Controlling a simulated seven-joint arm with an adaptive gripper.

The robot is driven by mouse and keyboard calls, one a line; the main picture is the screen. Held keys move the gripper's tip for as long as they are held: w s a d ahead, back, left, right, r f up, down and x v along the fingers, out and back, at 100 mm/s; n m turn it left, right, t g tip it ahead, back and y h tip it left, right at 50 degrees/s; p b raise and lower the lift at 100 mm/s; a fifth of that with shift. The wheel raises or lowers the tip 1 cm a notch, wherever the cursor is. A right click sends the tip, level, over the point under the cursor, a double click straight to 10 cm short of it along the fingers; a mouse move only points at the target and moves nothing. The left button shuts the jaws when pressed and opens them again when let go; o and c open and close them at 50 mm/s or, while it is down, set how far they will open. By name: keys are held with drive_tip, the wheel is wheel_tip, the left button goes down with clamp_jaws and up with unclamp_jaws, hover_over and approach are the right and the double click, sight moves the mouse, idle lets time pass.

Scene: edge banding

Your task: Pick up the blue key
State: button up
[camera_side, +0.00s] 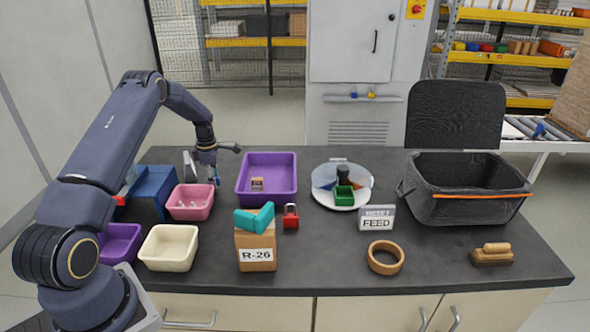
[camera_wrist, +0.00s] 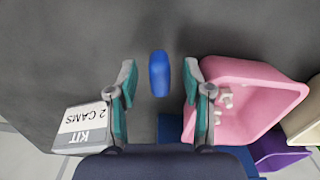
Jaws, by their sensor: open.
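A small blue oblong (camera_wrist: 159,73) lies on the dark table in the wrist view. It is the only thing there that fits the blue key, but its shape is too plain to make out key detail. My gripper (camera_wrist: 157,80) is open, with one finger on each side of the blue piece and a gap to both. In the side view my gripper (camera_side: 213,165) hangs over the back left of the table, behind the pink bin. I cannot pick out the blue key clearly in that view.
A pink bin (camera_wrist: 232,129) with small pale pieces stands close to the right finger. A "KIT 2 CAMS" sign (camera_wrist: 84,128) stands near the left finger. A blue box (camera_side: 152,185) and a purple tray (camera_side: 266,193) flank this spot.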

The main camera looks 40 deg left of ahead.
clamp_jaws()
idle(0.4)
drive_tip(key=shift+r, duration=0.15)
